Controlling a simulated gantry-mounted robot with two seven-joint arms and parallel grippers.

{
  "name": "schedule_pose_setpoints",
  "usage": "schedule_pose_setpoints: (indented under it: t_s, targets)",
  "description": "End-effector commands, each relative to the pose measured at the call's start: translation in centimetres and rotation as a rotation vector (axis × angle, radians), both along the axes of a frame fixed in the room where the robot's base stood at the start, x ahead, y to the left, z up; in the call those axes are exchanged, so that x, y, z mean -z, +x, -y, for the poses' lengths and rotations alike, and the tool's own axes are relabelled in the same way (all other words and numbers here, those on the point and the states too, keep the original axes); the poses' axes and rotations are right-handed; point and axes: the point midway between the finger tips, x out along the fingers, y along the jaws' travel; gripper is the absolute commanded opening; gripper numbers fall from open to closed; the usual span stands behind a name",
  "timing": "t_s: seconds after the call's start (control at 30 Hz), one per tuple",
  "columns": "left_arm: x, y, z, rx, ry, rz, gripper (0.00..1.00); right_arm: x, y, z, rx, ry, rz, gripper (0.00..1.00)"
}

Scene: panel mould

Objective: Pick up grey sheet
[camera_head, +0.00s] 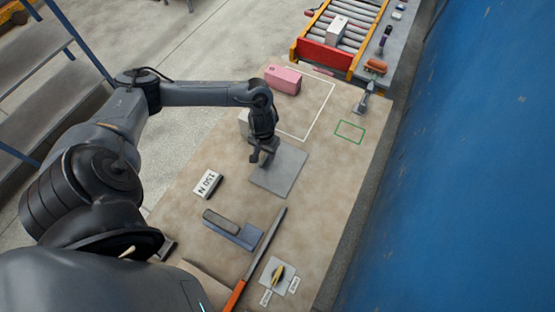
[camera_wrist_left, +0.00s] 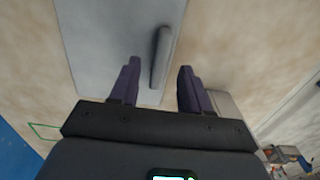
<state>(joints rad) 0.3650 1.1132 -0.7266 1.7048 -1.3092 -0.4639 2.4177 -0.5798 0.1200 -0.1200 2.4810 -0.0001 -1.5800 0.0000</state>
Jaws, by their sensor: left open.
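The grey sheet (camera_head: 283,170) lies flat on the tan table, right beside and below my left gripper (camera_head: 262,156). In the left wrist view the sheet (camera_wrist_left: 95,45) fills the upper left. A raised grey bar (camera_wrist_left: 160,55) runs along it near its right edge. My left gripper (camera_wrist_left: 160,82) is open and empty, its two dark purple fingers apart, with the bar appearing in the gap between them. I cannot tell how high the fingertips are above the bar. My right gripper is in neither view.
A pink box (camera_head: 283,79) stands at the table's back by a white outline. A pale block (camera_head: 244,122) is close behind my left gripper. Nearer are a block marked 150 N (camera_head: 207,184), a blue-grey piece (camera_head: 234,230) and a long orange-handled tool (camera_head: 258,258). The green outline (camera_head: 350,132) is empty.

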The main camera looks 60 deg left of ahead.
Motion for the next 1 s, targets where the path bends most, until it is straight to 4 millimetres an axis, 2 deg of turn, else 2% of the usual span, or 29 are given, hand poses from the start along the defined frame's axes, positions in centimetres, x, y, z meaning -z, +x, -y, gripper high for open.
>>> schedule_pose_setpoints:
  t_s: [0.03, 0.17, 0.47, 0.77, 0.8, 1.0]
  targets:
    - [0.9, 0.0, 0.0, -0.001, -0.001, -0.001, 0.47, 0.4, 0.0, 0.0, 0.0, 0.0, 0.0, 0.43]
    - [1.9, 0.0, 0.0, -0.001, 0.001, -0.001, 0.47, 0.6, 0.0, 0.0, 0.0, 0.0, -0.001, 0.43]
    - [2.1, 0.0, 0.0, 0.0, 0.001, 0.001, 0.47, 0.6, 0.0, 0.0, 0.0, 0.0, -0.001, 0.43]
    - [2.1, 0.0, 0.0, 0.0, 0.001, 0.001, 0.02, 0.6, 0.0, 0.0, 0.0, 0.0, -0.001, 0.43]
    - [2.1, 0.0, 0.0, 0.0, 0.001, 0.001, 0.0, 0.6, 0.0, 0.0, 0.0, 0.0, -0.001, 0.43]
    - [2.1, 0.0, 0.0, 0.0, 0.001, 0.001, 0.0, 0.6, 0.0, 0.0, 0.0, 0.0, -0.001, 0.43]
